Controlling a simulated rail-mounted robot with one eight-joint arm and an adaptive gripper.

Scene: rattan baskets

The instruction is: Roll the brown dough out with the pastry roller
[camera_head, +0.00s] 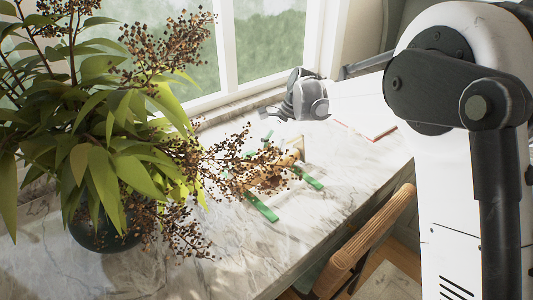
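A tan-brown piece (289,161) lies on the marble counter below the window, mostly behind dark berry sprigs; I cannot tell whether it is the dough or the roller. Several green bars lie around it, one at its front left (262,207) and one to its right (308,178); I cannot tell what they belong to. Neither the dough nor the pastry roller can be told apart clearly. The grey and white end of my arm, with my gripper (277,110), is above the counter near the window sill, behind and above the brown piece. Its fingers are too small to read.
A leafy plant with berry sprigs in a dark round pot (101,232) fills the left, and its sprigs overhang the work area. A flat white item with a reddish edge (367,123) lies at the back right. A wooden chair back (372,238) stands at the counter's front edge.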

